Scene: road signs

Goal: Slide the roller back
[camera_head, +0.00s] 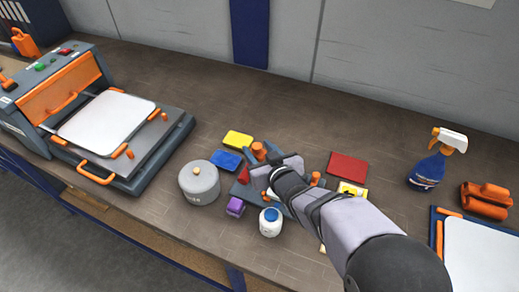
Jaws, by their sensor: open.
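A grey and orange machine (60,85) stands at the left with a bed (172,125) in front of it. A white rounded sheet (107,117) lies on the bed. An orange bar handle (97,175) is at the bed's front edge, and another orange handle (60,102) is on the machine's front. No roller shows clearly; if it belongs to the machine, I cannot tell which part it is. My gripper (270,172) is over a blue-grey rack (242,190) mid-table, well to the right of the machine. It is open; its fingertips are partly hidden by my arm.
The table's back is clear.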

